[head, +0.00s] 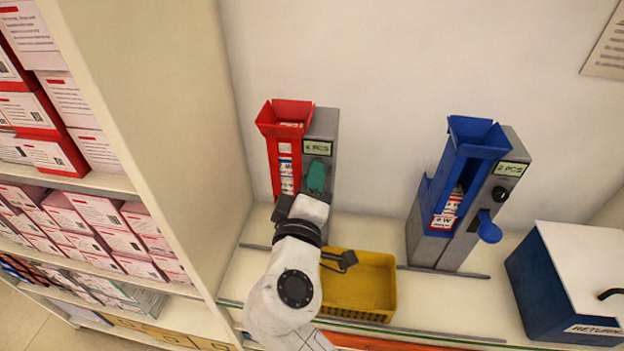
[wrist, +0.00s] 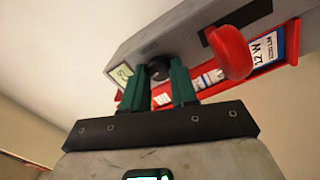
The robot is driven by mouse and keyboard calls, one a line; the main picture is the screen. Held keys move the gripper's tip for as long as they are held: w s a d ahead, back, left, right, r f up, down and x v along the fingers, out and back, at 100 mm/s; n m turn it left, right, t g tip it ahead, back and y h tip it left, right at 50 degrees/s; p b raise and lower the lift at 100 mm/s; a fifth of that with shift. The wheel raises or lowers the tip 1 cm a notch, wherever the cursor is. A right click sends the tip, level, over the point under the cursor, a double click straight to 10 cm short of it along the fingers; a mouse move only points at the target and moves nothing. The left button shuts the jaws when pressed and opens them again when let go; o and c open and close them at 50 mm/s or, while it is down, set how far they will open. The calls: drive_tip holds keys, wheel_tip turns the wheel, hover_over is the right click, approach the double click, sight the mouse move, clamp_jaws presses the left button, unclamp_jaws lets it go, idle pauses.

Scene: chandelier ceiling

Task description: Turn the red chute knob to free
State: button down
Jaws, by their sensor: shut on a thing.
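The red chute (head: 272,118) stands at the left, fixed to a grey housing (head: 326,125) with a "4 PCS" label (head: 317,148). Its knob (wrist: 160,72) shows in the wrist view as a small dark, round piece on the housing face. My gripper (head: 318,178) has green fingers and is at that face, below the label. In the wrist view my gripper (wrist: 159,66) is shut on the knob, one finger on each side. In the head view the fingers hide the knob. Its pointer or setting cannot be made out.
A red lever (wrist: 232,52) juts from the same housing, right of the fingers in the wrist view. A yellow basket (head: 372,285) sits below. A blue chute (head: 470,135) with a knob and blue lever, and a returns box (head: 540,285), stand right. Shelves (head: 185,130) rise close left.

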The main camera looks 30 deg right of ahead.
drive_tip(key=c, duration=0.9)
unclamp_jaws()
drive_tip(key=b+v, duration=0.2)
drive_tip(key=v, duration=0.9)
